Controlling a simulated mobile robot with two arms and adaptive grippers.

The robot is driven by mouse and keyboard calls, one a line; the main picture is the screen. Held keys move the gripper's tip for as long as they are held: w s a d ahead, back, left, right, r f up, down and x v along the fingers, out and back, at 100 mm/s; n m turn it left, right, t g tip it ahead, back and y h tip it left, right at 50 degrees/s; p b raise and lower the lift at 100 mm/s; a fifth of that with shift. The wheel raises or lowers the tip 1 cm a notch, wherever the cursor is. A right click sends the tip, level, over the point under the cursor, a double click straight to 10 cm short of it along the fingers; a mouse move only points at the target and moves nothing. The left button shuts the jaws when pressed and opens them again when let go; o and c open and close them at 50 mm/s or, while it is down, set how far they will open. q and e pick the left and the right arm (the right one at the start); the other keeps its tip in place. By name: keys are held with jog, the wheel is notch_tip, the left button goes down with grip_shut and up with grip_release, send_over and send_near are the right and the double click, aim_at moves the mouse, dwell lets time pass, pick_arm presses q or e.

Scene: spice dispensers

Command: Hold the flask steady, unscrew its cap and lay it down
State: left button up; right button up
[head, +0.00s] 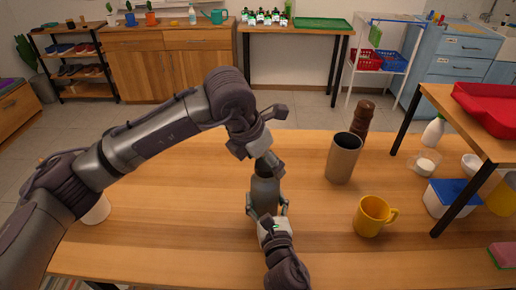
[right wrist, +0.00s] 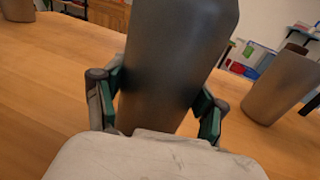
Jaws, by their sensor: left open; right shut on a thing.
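The grey metal flask (head: 264,192) stands upright on the wooden table. My right gripper (head: 267,208) is shut around its lower body from the near side. The right wrist view shows the flask (right wrist: 170,70) between the green-padded fingers of the right gripper (right wrist: 160,100). My left gripper (head: 268,162) is open and comes down from above at the flask's top. The cap cannot be told apart from the dark left fingers there, and the right wrist view cuts off the flask's top.
A tan-and-dark cylinder (head: 343,160), a brown pepper mill (head: 362,118) and a yellow mug (head: 370,217) stand right of the flask. A blue-lidded box (head: 447,196) and a raised shelf with a red tray (head: 490,105) are farther right. The table left of the flask (head: 170,220) is mostly clear.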

pick_arm(q)
jog(key=shift+w+d+f, duration=0.15)
jog(key=shift+d+f, duration=0.05)
jog(key=shift+f, duration=0.5)
jog(key=c, duration=1.3)
jog(key=n+y, duration=0.1)
jog(key=n, duration=0.1)
jog(key=n+t, duration=0.1)
jog(key=n, duration=0.2)
jog(key=shift+r+y, duration=0.1)
jog(key=shift+y, duration=0.3)
jog(key=n+y, duration=0.1)
jog(key=n, duration=0.3)
